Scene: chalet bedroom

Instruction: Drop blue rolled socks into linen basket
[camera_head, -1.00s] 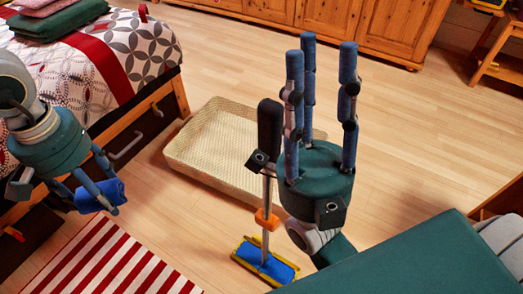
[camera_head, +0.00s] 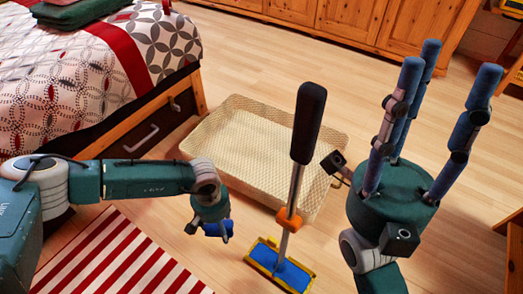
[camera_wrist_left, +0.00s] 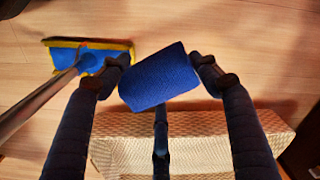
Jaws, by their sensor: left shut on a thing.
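The blue rolled socks (camera_wrist_left: 160,78) are held between the fingers of my left gripper (camera_wrist_left: 158,80) in the left wrist view. In the head view the socks (camera_head: 218,229) show as a small blue patch under the left gripper (camera_head: 212,226), near the basket's front left side. The linen basket (camera_head: 235,125), a wide, shallow cream woven tray, lies on the floor in the middle. Its woven wall (camera_wrist_left: 125,150) also shows below the socks in the left wrist view. My right gripper (camera_head: 440,75) is open and empty, fingers pointing up, right of the basket.
A mop with a black handle (camera_head: 308,120) and a blue and yellow head (camera_head: 280,268) stands in front of the basket. The bed (camera_head: 90,80) is at the left. A striped rug (camera_head: 115,255) lies in front. Bare floor surrounds the basket's back and right.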

